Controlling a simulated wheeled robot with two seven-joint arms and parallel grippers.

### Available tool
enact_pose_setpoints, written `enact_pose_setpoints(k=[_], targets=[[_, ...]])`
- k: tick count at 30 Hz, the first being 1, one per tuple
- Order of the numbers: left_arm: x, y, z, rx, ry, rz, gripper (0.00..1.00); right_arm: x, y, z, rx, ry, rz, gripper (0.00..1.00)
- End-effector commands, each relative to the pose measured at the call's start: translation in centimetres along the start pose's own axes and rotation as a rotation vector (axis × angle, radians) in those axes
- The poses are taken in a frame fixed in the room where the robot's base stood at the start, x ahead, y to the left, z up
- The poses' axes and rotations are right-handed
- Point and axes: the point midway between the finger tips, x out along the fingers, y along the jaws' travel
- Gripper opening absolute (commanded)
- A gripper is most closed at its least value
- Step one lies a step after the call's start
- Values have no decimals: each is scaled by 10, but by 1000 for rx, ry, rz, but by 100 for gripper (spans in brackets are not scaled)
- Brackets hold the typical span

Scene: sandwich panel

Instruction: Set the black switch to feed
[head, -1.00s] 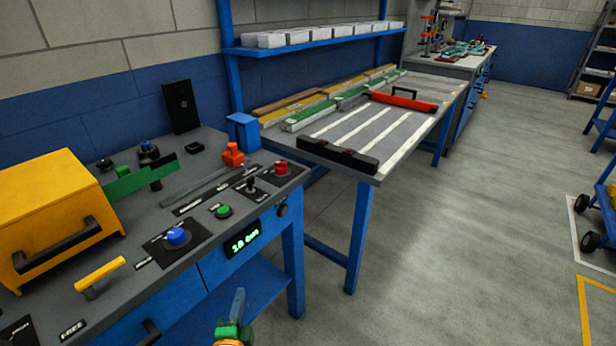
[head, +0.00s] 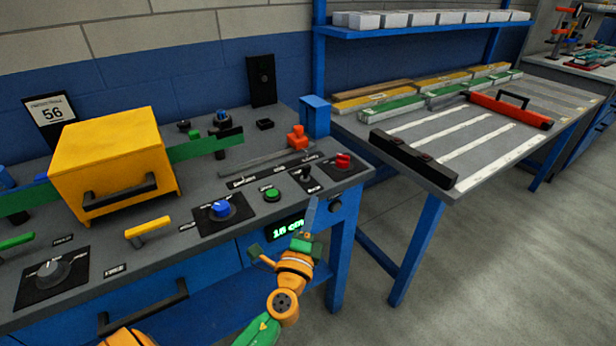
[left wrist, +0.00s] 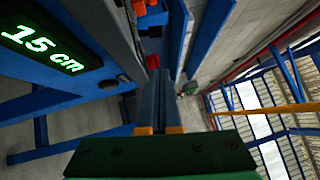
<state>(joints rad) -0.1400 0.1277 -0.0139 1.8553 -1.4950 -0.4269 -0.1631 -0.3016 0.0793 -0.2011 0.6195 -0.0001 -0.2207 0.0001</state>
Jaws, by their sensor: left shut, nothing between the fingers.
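The black switch (head: 305,174) is a small black lever on a dark plate at the right end of the bench panel, left of a red button (head: 342,161). Small labels sit around it, too small to read, so I cannot tell its setting. My left gripper (head: 312,203) is shut and empty, its blue-grey fingers pointing up in front of the panel's front edge, just below the switch in the picture. The shut fingers also show in the left wrist view (left wrist: 164,100). My right gripper is not in view.
A green button (head: 271,194) and a blue knob (head: 221,209) lie left of the switch. The lit display (left wrist: 43,48) on the bench front reads 15 cm in the left wrist view. A yellow box (head: 112,160) stands farther left. A second table (head: 460,150) stands to the right.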

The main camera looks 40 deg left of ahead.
Motion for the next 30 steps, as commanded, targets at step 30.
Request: enact_pose_setpoints(k=[30], targets=[[80, -12, 32, -44, -1, 45, 0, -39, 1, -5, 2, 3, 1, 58]])
